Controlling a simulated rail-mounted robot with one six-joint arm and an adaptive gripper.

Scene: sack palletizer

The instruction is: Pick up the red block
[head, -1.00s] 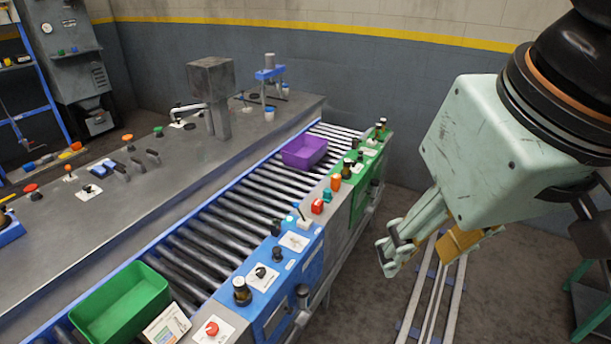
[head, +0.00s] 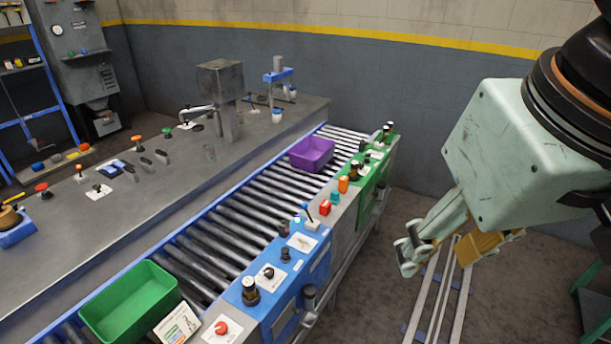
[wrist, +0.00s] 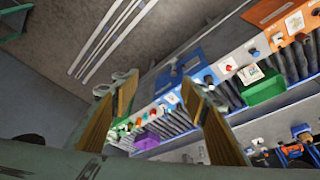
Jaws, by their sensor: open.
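The red block (head: 325,208) is small and sits on the grey ledge at the right side of the roller conveyor, between the blue and green panels. A teal block (head: 335,197) and an orange block (head: 343,184) stand just beyond it. My gripper (head: 437,258) is open and empty, in the air to the right of the conveyor, clear of the block. In the wrist view its two fingers (wrist: 158,100) are spread apart, with small coloured items on the ledge between them. I cannot tell for certain which of these is the red block.
A purple bin (head: 312,154) sits far along the rollers and a green bin (head: 130,300) at the near end. Knobs and a small lever rise from the blue panel (head: 290,255) near the block. Floor rails (head: 440,300) run below my gripper.

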